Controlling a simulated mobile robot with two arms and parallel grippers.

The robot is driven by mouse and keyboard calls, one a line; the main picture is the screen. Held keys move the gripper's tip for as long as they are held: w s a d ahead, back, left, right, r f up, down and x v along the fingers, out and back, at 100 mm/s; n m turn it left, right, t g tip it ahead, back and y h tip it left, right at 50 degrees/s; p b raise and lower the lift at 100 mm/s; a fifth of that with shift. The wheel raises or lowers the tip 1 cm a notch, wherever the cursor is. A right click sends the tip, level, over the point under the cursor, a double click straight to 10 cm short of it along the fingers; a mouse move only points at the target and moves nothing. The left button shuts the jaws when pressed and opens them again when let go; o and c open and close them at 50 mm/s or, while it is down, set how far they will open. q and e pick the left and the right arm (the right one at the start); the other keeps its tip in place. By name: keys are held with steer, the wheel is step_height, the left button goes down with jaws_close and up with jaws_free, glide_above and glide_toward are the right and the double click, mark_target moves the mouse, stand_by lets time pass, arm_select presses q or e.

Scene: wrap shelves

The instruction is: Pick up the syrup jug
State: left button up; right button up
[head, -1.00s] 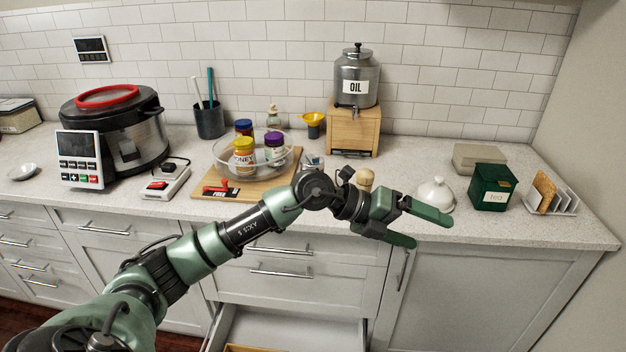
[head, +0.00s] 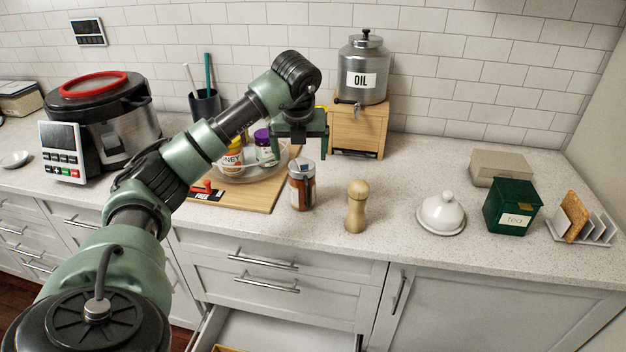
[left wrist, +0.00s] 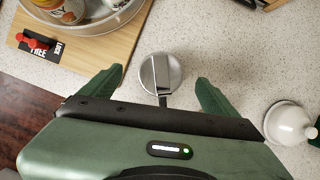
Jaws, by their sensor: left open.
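The syrup jug (head: 301,188), a small glass jar with amber-brown contents and a metal top, stands upright on the counter at the right edge of the wooden board. In the left wrist view its round metal lid (left wrist: 158,72) shows from above, between my fingers. My left gripper (head: 298,142) is open and empty, pointing down, and appears above and behind the jug in the head view. In the left wrist view the two green fingers (left wrist: 160,78) are spread on either side of the lid, apart from it. My right gripper is not in view.
A wooden pepper mill (head: 357,206) stands close to the right of the jug. A glass bowl (head: 238,176) with jars sits on the board (head: 258,198) to the left. The oil dispenser (head: 361,70) stands behind. A white domed dish (head: 441,213) and green tea box (head: 511,206) are farther right.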

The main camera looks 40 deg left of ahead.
mark_target(302, 167)
arm_select(q)
steer(key=shift+s+a+f+p, duration=0.15)
steer(key=shift+f+p, duration=0.15)
steer(key=shift+f, duration=0.25)
steer(key=shift+s+d+f+p, duration=0.15)
steer(key=shift+f+p, duration=0.1)
steer(key=shift+f, duration=0.3)
steer(key=x, duration=0.1)
steer(key=p+x, duration=0.1)
steer(key=x, duration=0.1)
steer(key=shift+w+d, duration=0.25)
steer(key=shift+w, duration=0.05)
steer(key=shift+x, duration=0.8)
steer(key=shift+r, duration=0.1)
steer(key=c, duration=1.8)
steer(key=shift+r, duration=0.1)
jaws_close()
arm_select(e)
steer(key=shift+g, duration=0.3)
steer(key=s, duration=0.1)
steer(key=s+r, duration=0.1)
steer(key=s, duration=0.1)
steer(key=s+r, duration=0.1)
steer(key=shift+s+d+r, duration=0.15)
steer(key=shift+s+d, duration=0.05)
